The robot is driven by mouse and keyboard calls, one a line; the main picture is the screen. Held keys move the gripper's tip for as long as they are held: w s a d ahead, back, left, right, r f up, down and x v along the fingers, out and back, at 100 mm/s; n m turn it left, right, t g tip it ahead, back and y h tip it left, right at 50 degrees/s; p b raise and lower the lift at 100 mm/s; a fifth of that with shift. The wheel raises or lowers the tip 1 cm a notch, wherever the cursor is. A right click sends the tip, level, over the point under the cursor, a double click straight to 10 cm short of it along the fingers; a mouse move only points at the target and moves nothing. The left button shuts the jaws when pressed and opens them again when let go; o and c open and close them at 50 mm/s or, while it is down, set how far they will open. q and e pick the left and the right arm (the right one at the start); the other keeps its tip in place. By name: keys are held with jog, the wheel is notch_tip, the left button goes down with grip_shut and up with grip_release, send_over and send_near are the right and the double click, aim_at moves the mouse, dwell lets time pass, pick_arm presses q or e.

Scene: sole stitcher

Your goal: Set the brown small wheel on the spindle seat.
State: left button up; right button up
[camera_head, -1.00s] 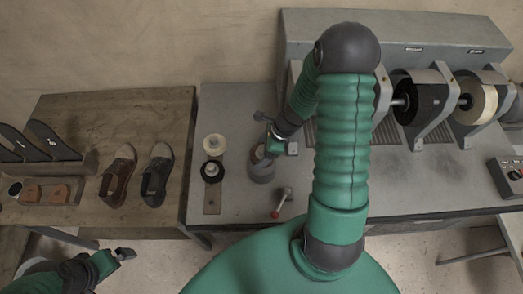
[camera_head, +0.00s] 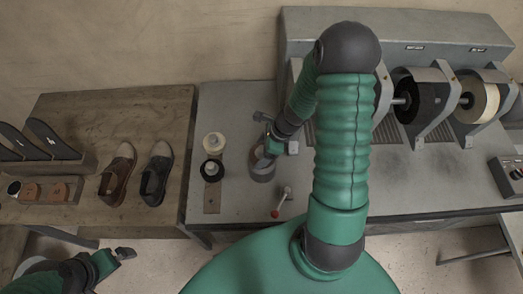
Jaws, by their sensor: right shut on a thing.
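My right gripper (camera_head: 268,149) is shut on the brown small wheel (camera_head: 258,158), which is small and partly covered by the gripper. The wheel is at the top of a short grey-brown round seat (camera_head: 262,174) on the grey bench. I cannot tell whether the wheel rests on the seat or is held just above it. My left gripper (camera_head: 125,254) is low at the left, in front of the wooden table and away from the wheel; its jaw opening is not clear.
A strip (camera_head: 212,198) left of the seat carries a cream wheel (camera_head: 214,141) and a black ring-shaped wheel (camera_head: 212,170). A red-knobbed lever (camera_head: 281,203) stands in front. Two shoes (camera_head: 117,175) lie on the wooden table (camera_head: 90,110). The grinding machine (camera_head: 420,50) stands behind.

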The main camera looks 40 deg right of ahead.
jog(key=o, duration=1.6)
jog(key=p+v, duration=0.2)
jog(key=v, duration=1.4)
jog(key=shift+d+r, duration=0.15)
jog(key=shift+r, duration=0.2)
